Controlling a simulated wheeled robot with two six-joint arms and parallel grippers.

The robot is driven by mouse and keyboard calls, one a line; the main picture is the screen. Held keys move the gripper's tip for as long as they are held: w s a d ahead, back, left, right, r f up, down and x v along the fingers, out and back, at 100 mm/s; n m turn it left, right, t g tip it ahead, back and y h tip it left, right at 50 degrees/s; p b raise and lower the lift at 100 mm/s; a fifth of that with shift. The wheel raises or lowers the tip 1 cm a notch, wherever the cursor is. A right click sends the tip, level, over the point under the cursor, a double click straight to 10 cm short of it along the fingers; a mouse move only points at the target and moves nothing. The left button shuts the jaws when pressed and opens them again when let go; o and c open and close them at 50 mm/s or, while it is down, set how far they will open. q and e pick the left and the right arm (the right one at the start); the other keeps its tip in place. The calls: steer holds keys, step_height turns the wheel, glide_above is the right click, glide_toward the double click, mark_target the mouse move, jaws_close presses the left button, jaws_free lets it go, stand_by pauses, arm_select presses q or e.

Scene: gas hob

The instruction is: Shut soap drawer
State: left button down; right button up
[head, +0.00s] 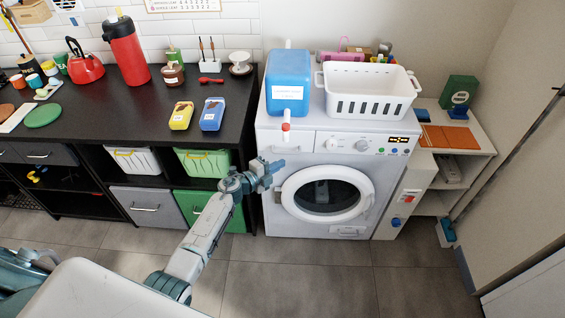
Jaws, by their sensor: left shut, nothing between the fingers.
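The white washing machine (340,225) stands right of the dark counter, its round door closed. Its soap drawer (288,142) is at the left end of the control panel, below a blue detergent box with a red-tipped tap. I cannot tell from this angle whether the drawer front is flush or slightly out. My left gripper (276,165) is shut and empty, just below the drawer, in front of the machine's upper left front. Whether it touches the machine is unclear. My right gripper is not in view.
The blue detergent box (288,85) and a white basket (367,92) stand on the machine. The dark counter (95,110) with jars and sponges is at left. A white shelf (460,150) stands at right. The grey tiled floor (300,280) in front is clear.

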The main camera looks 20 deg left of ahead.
arm_select(q)
steer(key=f+v, duration=0.1)
steer(key=v, duration=0.8)
steer(key=s+a+f+n+g+y, duration=0.1)
steer(key=s+a+f+n+y, duration=0.15)
steer(key=s+f+n, duration=0.5)
steer(key=s+a+f+n+g+y, duration=0.1)
steer(key=s+a+f+n+y, duration=0.3)
steer(key=f, duration=0.7)
steer(key=s+f+n+g+y, duration=0.2)
steer(key=s+f+n, duration=0.1)
steer(key=s+f, duration=0.55)
steer(key=s+d+f+n+g, duration=0.1)
steer(key=s+f+n+g, duration=0.1)
steer(key=s+f, duration=0.4)
steer(key=s+d+f+n+g, duration=0.1)
steer(key=s+f+n+g, duration=0.2)
steer(key=s, duration=1.3)
steer(key=s+d+f+n+g, duration=0.1)
steer(key=s+f+g, duration=0.3)
steer(key=s+f, duration=0.4)
steer(key=s+n, duration=0.1)
steer(key=s, duration=0.2)
steer(key=shift+s+d+f+b, duration=0.3)
steer(key=shift+d, duration=0.05)
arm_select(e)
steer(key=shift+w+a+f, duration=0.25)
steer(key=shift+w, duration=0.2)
